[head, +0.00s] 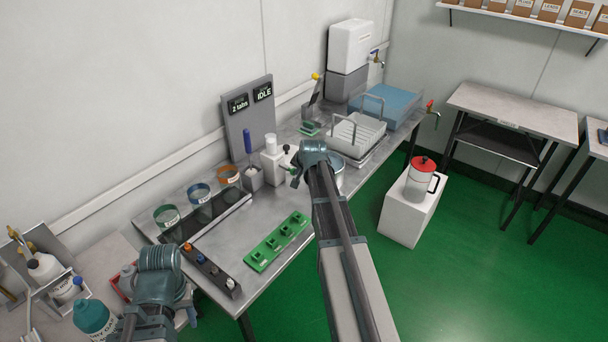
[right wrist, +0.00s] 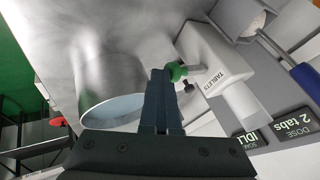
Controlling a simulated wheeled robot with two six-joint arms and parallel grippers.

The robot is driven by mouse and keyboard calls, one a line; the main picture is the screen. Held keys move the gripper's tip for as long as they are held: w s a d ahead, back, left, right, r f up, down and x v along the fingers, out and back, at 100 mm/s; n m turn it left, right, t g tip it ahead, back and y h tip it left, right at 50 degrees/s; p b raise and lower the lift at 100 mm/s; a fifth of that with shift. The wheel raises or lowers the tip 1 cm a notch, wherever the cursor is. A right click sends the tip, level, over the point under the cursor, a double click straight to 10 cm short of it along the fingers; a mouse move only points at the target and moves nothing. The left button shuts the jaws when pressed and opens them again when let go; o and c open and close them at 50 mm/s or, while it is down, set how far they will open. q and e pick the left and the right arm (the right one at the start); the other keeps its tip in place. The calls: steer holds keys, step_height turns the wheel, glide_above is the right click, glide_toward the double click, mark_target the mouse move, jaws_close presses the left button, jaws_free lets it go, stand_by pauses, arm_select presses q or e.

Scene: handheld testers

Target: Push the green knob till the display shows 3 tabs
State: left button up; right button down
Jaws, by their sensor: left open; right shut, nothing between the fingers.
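The white tablet dispenser (right wrist: 212,62), labelled TABLETS, stands on the steel bench; its green knob (right wrist: 177,72) sticks out of its side. My right gripper (right wrist: 162,76) is shut and empty, its fingertips right at the green knob; whether they touch I cannot tell. In the head view the right gripper (head: 297,170) is beside the dispenser (head: 270,164) and hides part of it. The dose display (head: 238,104) on the grey panel reads 2 tabs; it also shows in the right wrist view (right wrist: 292,124). My left gripper (head: 160,262) is open at the lower left, away from the dispenser.
A metal beaker (right wrist: 110,85) stands close to my right gripper. A blue-handled tool (head: 247,142) stands beside the dispenser. The second display (head: 262,91) reads IDLE.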

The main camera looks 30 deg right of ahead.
steer(key=w, duration=0.1)
steer(key=w+a, duration=0.1)
steer(key=w, duration=0.2)
steer(key=shift+a, duration=0.25)
steer(key=shift+s, duration=0.2)
arm_select(q)
step_height(320, 180, up, 8)
steer(key=d+p, duration=0.1)
steer(key=p, duration=0.7)
steer(key=shift+s+d, duration=0.25)
steer(key=shift+s, duration=0.1)
arm_select(e)
steer(key=s+r, duration=0.8)
steer(key=s, duration=0.1)
steer(key=shift+s+d, duration=0.25)
steer(key=shift+s, duration=0.05)
steer(key=shift+f, duration=0.1)
